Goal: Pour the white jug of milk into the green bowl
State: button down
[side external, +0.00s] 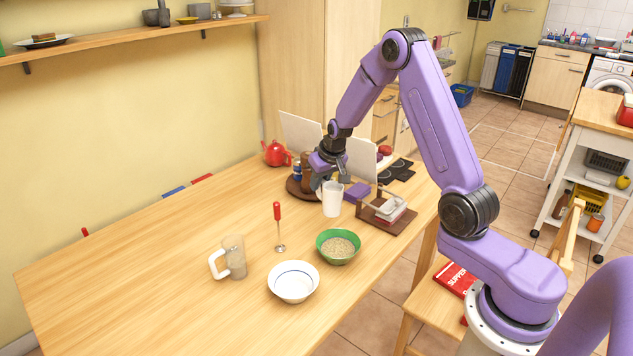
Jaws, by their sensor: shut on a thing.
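The white jug (332,200) stands upright or hangs just above the wooden table, behind the green bowl; I cannot tell if its base touches. My gripper (322,184) is shut on the jug at its left side, near the top. The jug's handle is hidden by my gripper, and its contents do not show. The green bowl (326,254) sits on the table nearer the camera, slightly right of the jug and apart from it. It holds a beige, grainy filling.
A white bowl with a blue ring (293,282), a clear jug with a white handle (232,258) and a red-handled whisk (278,225) stand left of the green bowl. A brown rack with dishes (388,212) is to the right. The table's left part (120,270) is clear.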

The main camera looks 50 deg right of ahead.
jog(key=shift+w+r, duration=0.65)
jog(key=shift+w+d+r+m+t+h, duration=0.15)
jog(key=shift+d+r+m+h, duration=0.1)
jog(key=shift+r, duration=0.4)
jog(key=shift+s+d+r+m+t+h, duration=0.1)
jog(key=shift+d+r+m+t+h, duration=0.15)
jog(key=shift+r, duration=0.35)
jog(key=shift+w+d+r+m+t+h, duration=0.1)
jog(key=shift+r+m+h, duration=0.15)
jog(key=shift+r, duration=0.4)
jog(key=shift+f, duration=0.1)
jog(key=shift+w+a+f+t+h, duration=0.1)
jog(key=shift+f+t+h, duration=0.15)
jog(key=shift+f+t, duration=0.55)
jog(key=shift+s+t+h, duration=0.2)
jog(key=shift+t+h, duration=0.1)
jog(key=shift+t, duration=0.1)
